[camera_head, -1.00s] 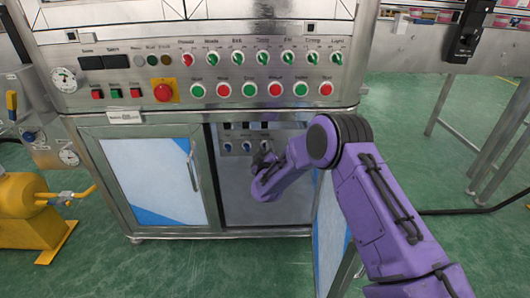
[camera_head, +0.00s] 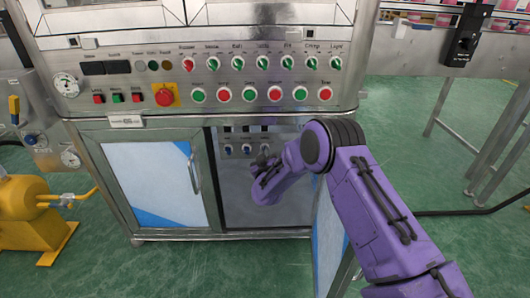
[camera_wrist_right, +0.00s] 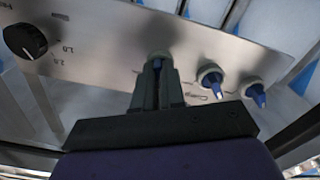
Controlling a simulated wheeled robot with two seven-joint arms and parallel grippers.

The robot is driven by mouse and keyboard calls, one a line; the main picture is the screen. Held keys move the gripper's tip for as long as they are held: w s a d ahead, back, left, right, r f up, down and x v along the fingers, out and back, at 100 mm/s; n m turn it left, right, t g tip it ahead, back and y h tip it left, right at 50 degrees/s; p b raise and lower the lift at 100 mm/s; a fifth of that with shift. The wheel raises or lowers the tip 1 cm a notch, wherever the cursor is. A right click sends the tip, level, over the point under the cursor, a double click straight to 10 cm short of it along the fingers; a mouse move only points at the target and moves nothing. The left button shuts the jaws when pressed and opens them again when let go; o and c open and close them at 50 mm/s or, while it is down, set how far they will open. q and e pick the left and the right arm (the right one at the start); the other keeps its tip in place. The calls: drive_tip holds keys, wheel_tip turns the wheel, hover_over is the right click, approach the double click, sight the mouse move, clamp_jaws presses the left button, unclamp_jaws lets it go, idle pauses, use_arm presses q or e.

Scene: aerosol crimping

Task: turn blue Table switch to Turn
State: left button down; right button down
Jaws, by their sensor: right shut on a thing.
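Inside the open lower cabinet, a small metal panel carries a row of blue switches. Two show clearly in the head view, a left one (camera_head: 228,149) and a middle one (camera_head: 247,149). My right gripper (camera_head: 264,160) is at the right end of this row. In the right wrist view, my right gripper (camera_wrist_right: 156,75) is shut on a blue switch (camera_wrist_right: 158,62), mostly hidden between the fingers. Two other blue switches (camera_wrist_right: 213,84) (camera_wrist_right: 258,96) stand free beside it. The labels are too small to read, so I cannot tell which is Table. My left gripper is out of view.
A black dial (camera_wrist_right: 25,41) sits on the same panel. Above the cabinet is a control panel (camera_head: 130,83) with several buttons, knobs and a red emergency stop (camera_head: 164,95). The left cabinet door (camera_head: 157,180) is closed; the right door (camera_head: 328,235) stands open beside my arm.

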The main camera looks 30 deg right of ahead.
drive_tip(key=shift+m+p, duration=0.6)
drive_tip(key=shift+m, duration=6.4)
drive_tip(key=c, duration=1.2)
unclamp_jaws()
drive_tip(key=p+v, duration=0.2)
drive_tip(key=v, duration=0.8)
drive_tip(key=shift+s, duration=0.3)
